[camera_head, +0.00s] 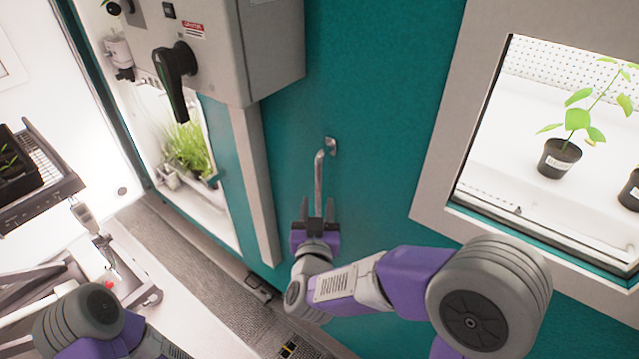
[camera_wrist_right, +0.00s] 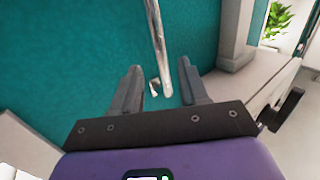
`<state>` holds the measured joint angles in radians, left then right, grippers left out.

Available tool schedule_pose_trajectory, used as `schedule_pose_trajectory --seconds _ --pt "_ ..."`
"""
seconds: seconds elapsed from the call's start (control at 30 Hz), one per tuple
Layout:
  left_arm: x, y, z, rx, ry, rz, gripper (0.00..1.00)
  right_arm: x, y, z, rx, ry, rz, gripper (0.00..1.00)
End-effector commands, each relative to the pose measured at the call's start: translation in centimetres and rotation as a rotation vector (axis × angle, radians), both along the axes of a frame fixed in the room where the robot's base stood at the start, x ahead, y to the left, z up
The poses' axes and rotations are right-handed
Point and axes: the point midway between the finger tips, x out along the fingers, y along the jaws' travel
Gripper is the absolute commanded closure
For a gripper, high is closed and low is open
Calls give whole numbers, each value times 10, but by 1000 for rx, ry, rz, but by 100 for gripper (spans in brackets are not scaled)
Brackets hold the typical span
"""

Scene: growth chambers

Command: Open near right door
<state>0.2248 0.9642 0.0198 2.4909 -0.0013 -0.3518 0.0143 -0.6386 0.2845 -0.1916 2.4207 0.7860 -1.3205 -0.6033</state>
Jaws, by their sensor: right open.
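The teal chamber door (camera_head: 375,80) fills the middle of the head view, and it also shows in the right wrist view (camera_wrist_right: 70,60). Its silver bar handle (camera_head: 319,180) runs roughly upright on the teal face. My right gripper (camera_head: 317,208) is at the handle's lower end, its fingers on either side of the bar. In the right wrist view the handle (camera_wrist_right: 159,40) passes between the two open fingers (camera_wrist_right: 166,85). I cannot tell whether either finger touches it. The door looks shut. My left arm shows at the lower left; its gripper cannot be made out.
A grey control box (camera_head: 230,45) with a black rotary lever (camera_head: 175,72) juts out left of the handle. A window (camera_head: 500,150) with potted plants (camera_head: 560,158) is at right. A dark tray rack (camera_head: 40,190) stands at left. Grey grating (camera_head: 190,255) covers the floor strip.

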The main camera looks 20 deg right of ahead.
Motion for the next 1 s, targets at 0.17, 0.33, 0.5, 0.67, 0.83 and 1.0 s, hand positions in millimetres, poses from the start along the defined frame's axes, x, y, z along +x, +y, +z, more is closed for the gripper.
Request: schedule_pose_trajectory --seconds 0.17,0.33,0.5,0.67,0.83,1.0 --pt "0 0 -1 0 0 0 57 22 -9 1 -2 -5 -9 56" --pt "0 0 -2 0 0 0 57 48 -18 0 -1 -3 -7 56" --pt "0 0 -2 0 0 0 57 64 -22 1 0 -2 -4 56" --pt "0 0 -2 0 0 0 57 69 -23 1 0 -2 -3 56" --pt "0 0 -2 0 0 0 57 69 -23 1 0 -2 -3 56" --pt "0 0 -2 0 0 0 57 68 -23 1 0 -2 -2 81"
